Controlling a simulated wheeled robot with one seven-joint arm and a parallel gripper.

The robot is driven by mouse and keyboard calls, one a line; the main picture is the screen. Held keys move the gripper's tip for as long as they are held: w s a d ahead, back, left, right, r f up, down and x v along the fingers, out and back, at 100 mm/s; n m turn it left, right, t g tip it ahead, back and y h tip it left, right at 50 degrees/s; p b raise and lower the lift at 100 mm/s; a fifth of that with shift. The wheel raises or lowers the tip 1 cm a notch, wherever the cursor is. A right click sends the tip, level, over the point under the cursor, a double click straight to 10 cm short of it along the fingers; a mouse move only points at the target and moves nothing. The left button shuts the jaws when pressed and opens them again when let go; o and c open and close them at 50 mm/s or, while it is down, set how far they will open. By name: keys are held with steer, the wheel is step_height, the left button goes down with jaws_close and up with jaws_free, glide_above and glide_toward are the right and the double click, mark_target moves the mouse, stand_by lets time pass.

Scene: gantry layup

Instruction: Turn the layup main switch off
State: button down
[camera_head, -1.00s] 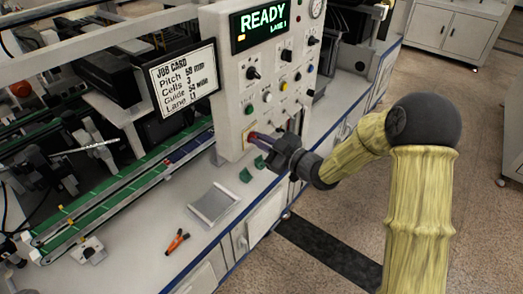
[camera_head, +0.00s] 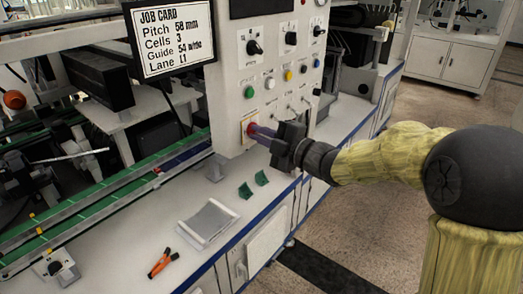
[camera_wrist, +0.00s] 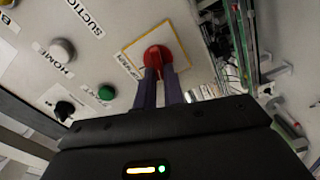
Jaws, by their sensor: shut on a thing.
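The main switch is a red rotary knob (camera_wrist: 157,57) on a square plate with a yellow border (camera_wrist: 181,33), low on the white control panel (camera_head: 228,80). In the head view the yellow-edged plate (camera_head: 245,124) shows at the panel's lower left, with the knob mostly behind the fingers. My gripper (camera_head: 257,134) reaches in from the right. In the wrist view my gripper (camera_wrist: 162,76) has its two purple fingers shut on the red knob's handle. The knob's exact turn angle is hard to tell.
Green (camera_wrist: 106,92) and white (camera_wrist: 62,51) buttons sit near the switch. A job card (camera_head: 172,38) hangs left of the panel. Below are green brackets (camera_head: 245,191), a grey tray (camera_head: 208,222) and an orange-handled tool (camera_head: 162,262). The display's visible lower strip (camera_head: 262,9) is dark; the rest is cut off.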

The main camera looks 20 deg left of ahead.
steer(key=n+b, duration=0.3)
steer(key=b, duration=0.1)
steer(key=shift+f+n+b, duration=0.3)
steer(key=shift+n+b, duration=0.05)
steer(key=shift+n, duration=0.05)
steer(key=c, duration=1.5)
jaws_free()
steer(key=shift+r, duration=0.1)
steer(key=v, duration=1.7)
steer(key=shift+d+p, duration=0.25)
steer(key=shift+p, duration=0.15)
